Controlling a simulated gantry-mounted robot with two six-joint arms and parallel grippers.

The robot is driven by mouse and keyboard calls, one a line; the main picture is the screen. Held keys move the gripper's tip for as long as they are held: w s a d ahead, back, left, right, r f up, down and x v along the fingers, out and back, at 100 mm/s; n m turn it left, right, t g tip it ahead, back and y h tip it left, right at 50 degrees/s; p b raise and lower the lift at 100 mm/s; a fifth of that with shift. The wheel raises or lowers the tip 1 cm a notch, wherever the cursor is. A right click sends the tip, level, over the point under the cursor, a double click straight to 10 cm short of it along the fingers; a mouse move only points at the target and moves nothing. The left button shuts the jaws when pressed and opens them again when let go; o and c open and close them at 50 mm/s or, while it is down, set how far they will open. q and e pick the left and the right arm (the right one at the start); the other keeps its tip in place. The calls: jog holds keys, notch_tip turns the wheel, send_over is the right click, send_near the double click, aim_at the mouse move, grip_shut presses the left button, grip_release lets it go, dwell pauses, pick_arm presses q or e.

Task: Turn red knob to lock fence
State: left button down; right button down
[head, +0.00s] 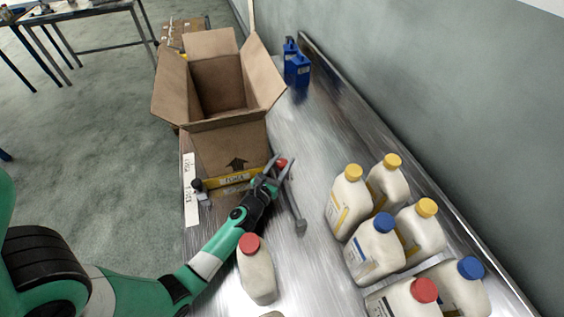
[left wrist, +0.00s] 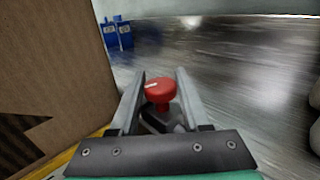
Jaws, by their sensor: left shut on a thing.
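The red knob (head: 281,163) sits beside the front right corner of the cardboard box, on a dark mount. My left gripper (head: 276,172) is at the knob, with a finger on either side of it. In the left wrist view the red knob (left wrist: 160,91) shows between the two fingers of my left gripper (left wrist: 160,84), with a white mark on its top. The yellow fence bar (head: 232,178) runs along the front of the box. A grey lever-like rod (head: 297,212) extends toward the viewer near the gripper. My right gripper is not in view.
The open cardboard box (head: 230,140) stands left of the gripper. Several white bottles with yellow, blue and red caps (head: 375,248) stand at right. A red-capped bottle (head: 257,272) is close to my left forearm. Blue containers (head: 297,68) stand far back.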

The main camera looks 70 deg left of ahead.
pick_arm(q)
jog(key=shift+s+a+r+m+t+h+p, duration=0.15)
jog(key=shift+m+t+h+p, duration=0.45)
jog(key=shift+h+p, duration=0.4)
jog(key=shift+w+a+r+m+t+h+p, duration=0.15)
jog(key=shift+m+t+h+p, duration=0.45)
jog(key=shift+p, duration=0.55)
jog(key=shift+d+f+m+t+h+p, duration=0.2)
jog(key=shift+m+h, duration=0.35)
jog(key=shift+h, duration=0.25)
jog(key=shift+d+f+m+t+h+p, duration=0.1)
jog(key=shift+m+t+h, duration=0.1)
jog(key=shift+m+h, duration=0.5)
jog(key=c, duration=0.7)
grip_release()
jog(key=shift+o, duration=0.2)
jog(key=shift+n, duration=0.25)
